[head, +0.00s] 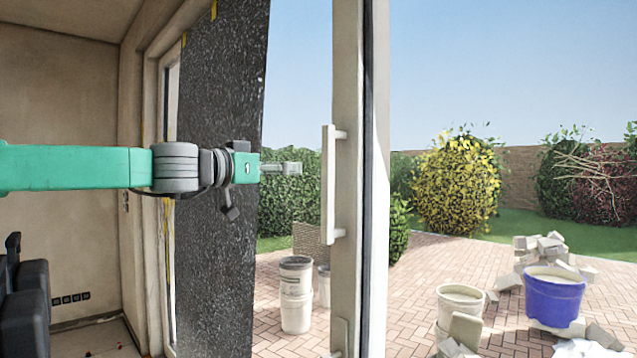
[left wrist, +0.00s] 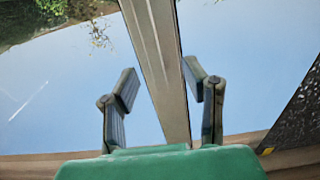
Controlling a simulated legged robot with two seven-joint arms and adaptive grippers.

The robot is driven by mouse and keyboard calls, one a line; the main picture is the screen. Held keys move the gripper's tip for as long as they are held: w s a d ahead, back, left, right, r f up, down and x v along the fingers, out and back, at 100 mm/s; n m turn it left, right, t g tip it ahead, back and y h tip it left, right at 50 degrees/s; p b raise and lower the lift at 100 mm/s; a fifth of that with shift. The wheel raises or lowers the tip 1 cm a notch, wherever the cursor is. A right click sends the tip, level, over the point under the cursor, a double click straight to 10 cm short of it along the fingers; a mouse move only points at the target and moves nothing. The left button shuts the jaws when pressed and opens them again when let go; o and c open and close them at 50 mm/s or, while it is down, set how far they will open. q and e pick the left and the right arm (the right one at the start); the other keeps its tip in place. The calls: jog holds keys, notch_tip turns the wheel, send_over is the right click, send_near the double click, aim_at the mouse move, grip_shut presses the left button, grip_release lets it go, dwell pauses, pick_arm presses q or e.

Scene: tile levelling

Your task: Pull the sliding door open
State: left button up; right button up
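The sliding door's pale upright stile (head: 347,60) stands right of centre in the head view. Its light vertical bar handle (head: 328,185) is held off the stile by two short mounts. My left gripper (head: 294,168) points right, at the height of the upper half of the handle, with a small gap left of it. In the left wrist view the left gripper's (left wrist: 162,84) two fingers are spread and nothing is held. A pale upright (left wrist: 157,50) shows between and beyond them; I cannot tell the handle apart there. My right gripper is not in view.
A dark speckled panel (head: 218,100) stands behind my left wrist. Outside on the brick paving (head: 420,275) are a white bucket (head: 296,300), a blue tub (head: 553,298) and a pile of broken blocks (head: 540,250). A dark object (head: 25,300) is at lower left.

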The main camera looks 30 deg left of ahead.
aim_at(326, 167)
pick_arm(q)
jog(key=x, duration=0.3)
jog(key=d+x, duration=0.1)
jog(key=x, duration=0.6)
jog(key=shift+s+d+r+p, duration=0.2)
jog(key=shift+d+p, duration=0.15)
jog(key=shift+d, duration=0.15)
jog(key=shift+w+a+f, duration=0.1)
jog(key=shift+w+a, duration=0.25)
jog(key=shift+w, duration=0.15)
jog(key=shift+a, duration=0.2)
jog(key=shift+d, duration=0.55)
grip_shut()
